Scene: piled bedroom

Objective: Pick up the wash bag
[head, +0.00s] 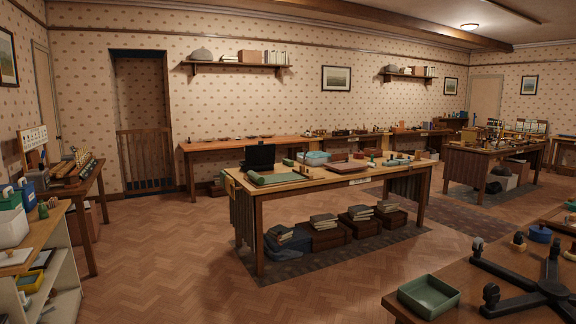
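I cannot pick out a wash bag with certainty at this distance. The central wooden table (345,180) carries a green mat with a roll (272,178), a light blue tub or bag (315,158), a black open case (260,157) and several small items. A soft-looking blue bundle (290,240) lies under that table at its left end. Neither of my grippers shows in the head view.
A near table at lower right holds a green tray (428,296) and a black branched base (545,288). Shelves with boxes (40,255) stand at left. Stacked cases (327,235) sit under the central table. Parquet floor (165,255) between is clear.

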